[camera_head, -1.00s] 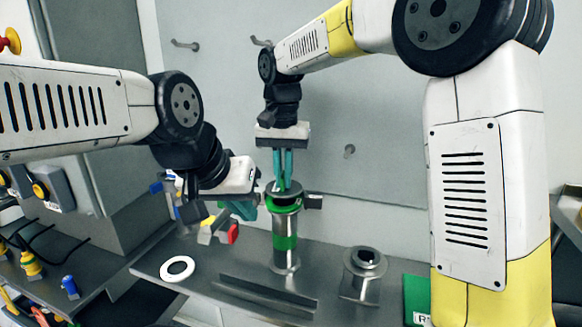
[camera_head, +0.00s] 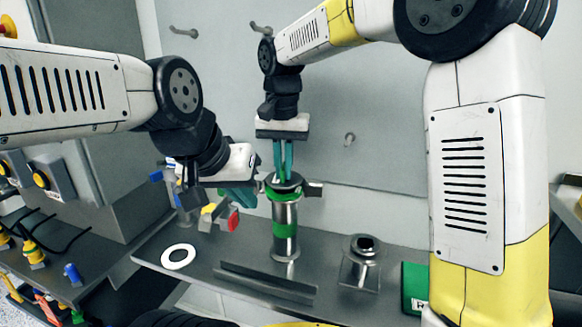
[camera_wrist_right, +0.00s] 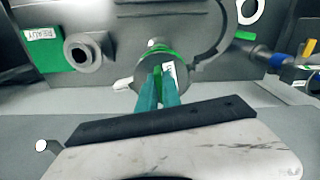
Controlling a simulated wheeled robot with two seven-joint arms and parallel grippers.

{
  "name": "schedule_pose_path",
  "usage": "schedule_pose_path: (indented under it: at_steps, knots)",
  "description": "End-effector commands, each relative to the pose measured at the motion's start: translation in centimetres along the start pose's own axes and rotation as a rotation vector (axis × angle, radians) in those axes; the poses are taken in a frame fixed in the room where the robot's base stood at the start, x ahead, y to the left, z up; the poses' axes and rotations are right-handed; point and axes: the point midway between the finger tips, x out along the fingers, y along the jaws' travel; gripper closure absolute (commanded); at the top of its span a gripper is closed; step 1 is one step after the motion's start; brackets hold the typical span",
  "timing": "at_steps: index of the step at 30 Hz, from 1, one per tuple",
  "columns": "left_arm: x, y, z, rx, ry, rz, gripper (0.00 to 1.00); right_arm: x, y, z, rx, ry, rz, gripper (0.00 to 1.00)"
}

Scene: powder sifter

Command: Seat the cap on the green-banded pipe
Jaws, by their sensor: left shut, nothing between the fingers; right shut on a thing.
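The green-banded pipe (camera_head: 285,216) stands upright on the metal bench, with green bands at mid-height and near its top. The grey disc-shaped cap (camera_head: 293,184) lies across the pipe's top; it also shows in the right wrist view (camera_wrist_right: 190,71). Whether it is fully down on the rim I cannot tell. My right gripper (camera_head: 283,177) points down from above, its teal fingers shut on the cap's middle part, which they hide. My left gripper (camera_head: 251,194) is shut and empty, just left of the pipe's top.
A short flanged metal fitting (camera_head: 360,264) stands right of the pipe, beside a green labelled block (camera_head: 415,286). A white ring (camera_head: 178,257) lies at the left of the bench (camera_head: 215,250). A raised rail (camera_head: 265,281) runs in front.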

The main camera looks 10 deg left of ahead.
Motion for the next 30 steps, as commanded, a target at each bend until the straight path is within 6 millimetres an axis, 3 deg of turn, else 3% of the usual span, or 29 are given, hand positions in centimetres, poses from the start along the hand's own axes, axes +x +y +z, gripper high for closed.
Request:
schedule_pose_path:
  at_steps: [30]
  knots:
    - [0.00,0.00,0.00,0.000,0.000,0.000,1.00,0.59,0.02,0.01,0.000,0.000,0.001,1.00]
